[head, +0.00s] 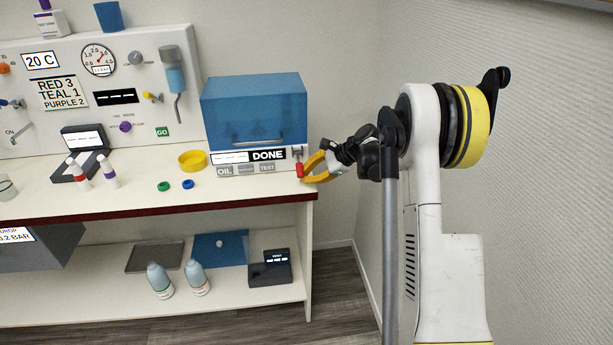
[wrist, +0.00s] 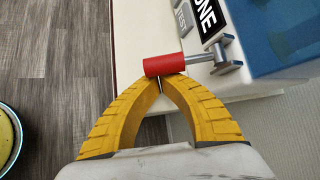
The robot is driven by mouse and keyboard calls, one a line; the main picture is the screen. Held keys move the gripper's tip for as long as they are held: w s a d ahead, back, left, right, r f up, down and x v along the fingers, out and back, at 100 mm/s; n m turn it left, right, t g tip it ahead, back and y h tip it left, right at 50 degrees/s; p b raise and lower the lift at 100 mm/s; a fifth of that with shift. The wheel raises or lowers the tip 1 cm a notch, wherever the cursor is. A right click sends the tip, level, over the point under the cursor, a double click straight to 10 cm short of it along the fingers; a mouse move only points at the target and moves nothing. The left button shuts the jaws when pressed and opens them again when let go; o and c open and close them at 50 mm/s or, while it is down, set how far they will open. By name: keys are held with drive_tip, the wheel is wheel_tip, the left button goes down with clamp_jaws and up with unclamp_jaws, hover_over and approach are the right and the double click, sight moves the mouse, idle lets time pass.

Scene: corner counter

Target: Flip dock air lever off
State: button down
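The dock air lever has a red handle (head: 299,170) on a metal stem at the right end of the blue-lidded dock (head: 255,105). In the head view the handle hangs down from its pivot. In the wrist view the red handle (wrist: 165,64) lies across the tips of my gripper (wrist: 161,84), with the stem running right to a metal bracket (wrist: 228,56). My gripper's yellow fingers are closed together, tips meeting at the handle's near edge. The handle does not appear between them. I cannot tell whether they touch it. In the head view my gripper (head: 304,177) is right beside the handle.
The dock front carries a DONE display (head: 268,155) and OIL and TEST labels. The counter's right edge is just below the lever. A yellow ring (head: 192,160) and small green and blue rings lie to the left. The textured wall (head: 350,130) is close on the right.

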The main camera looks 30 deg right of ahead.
sight(299, 173)
drive_tip(key=shift+s+r+g+p, duration=0.2)
drive_tip(key=shift+r+g+p, duration=0.1)
drive_tip(key=shift+p, duration=0.1)
drive_tip(key=g+p, duration=0.1)
drive_tip(key=r+m+g+p, duration=0.1)
drive_tip(key=s+r+g+y, duration=0.1)
drive_tip(key=shift+s+a+r+m+p, duration=0.1)
drive_tip(key=shift+a+r+m+p, duration=0.15)
drive_tip(key=shift+m+p, duration=0.15)
drive_tip(key=shift+s+a+r+p, duration=0.15)
drive_tip(key=shift+r+p, duration=0.2)
drive_tip(key=shift+r, duration=0.2)
drive_tip(key=shift+s+d+r+p, duration=0.1)
drive_tip(key=shift+s+r+p, duration=0.05)
drive_tip(key=shift+r+p, duration=0.75)
drive_tip(key=shift+r, duration=0.45)
drive_tip(key=shift+w+r, duration=0.2)
drive_tip(key=shift+r, duration=0.1)
drive_tip(key=shift+r, duration=0.2)
drive_tip(key=shift+w+r+p, duration=0.1)
drive_tip(key=shift+p, duration=0.2)
